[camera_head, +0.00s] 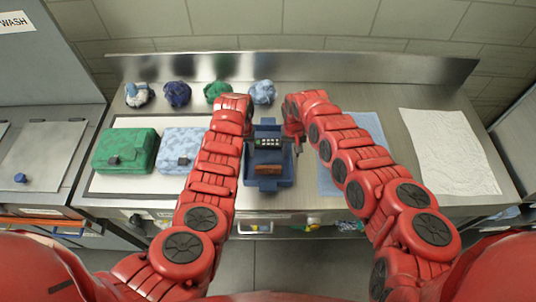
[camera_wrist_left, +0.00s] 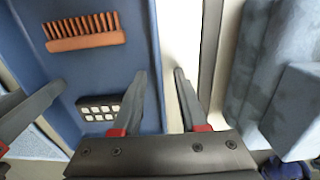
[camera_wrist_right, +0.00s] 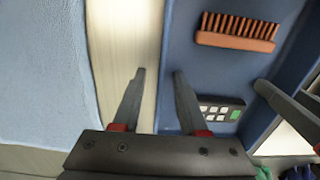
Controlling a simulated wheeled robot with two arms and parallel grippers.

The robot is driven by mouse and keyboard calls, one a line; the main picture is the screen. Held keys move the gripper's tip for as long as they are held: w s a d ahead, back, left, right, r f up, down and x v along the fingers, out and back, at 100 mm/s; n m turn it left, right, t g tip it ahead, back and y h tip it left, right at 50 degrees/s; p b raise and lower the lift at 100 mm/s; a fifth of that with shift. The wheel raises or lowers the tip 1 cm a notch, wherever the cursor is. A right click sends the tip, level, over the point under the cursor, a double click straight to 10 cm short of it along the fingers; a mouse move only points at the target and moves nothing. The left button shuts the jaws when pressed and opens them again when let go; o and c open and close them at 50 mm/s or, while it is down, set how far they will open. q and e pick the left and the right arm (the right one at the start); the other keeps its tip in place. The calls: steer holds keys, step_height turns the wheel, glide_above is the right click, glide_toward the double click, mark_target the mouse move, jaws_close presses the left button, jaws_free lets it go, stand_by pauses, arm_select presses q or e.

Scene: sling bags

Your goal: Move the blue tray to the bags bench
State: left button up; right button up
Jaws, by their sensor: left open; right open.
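The blue tray (camera_head: 268,184) stands on the metal bench between my two arms. It holds a brown brush (camera_head: 268,169) and a dark box with pale buttons (camera_head: 267,142). My left gripper (camera_wrist_left: 158,72) is open, with one finger over the tray's inside and the other outside its side wall. My right gripper (camera_wrist_right: 158,72) is open in the same way at the opposite side wall. I cannot tell whether the fingers touch the walls. In the head view my arms partly hide the tray's sides.
A green bag (camera_head: 125,150) and a light blue patterned bag (camera_head: 180,150) lie on a dark-edged white mat at left. Several bundled cloths (camera_head: 218,91) line the back. A blue cloth (camera_head: 368,125) and white towel (camera_head: 448,150) lie at right. A raised metal backsplash (camera_head: 350,66) closes the back.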

arm_select(q)
jaws_close()
arm_select(e)
jaws_close()
stand_by(1.1)
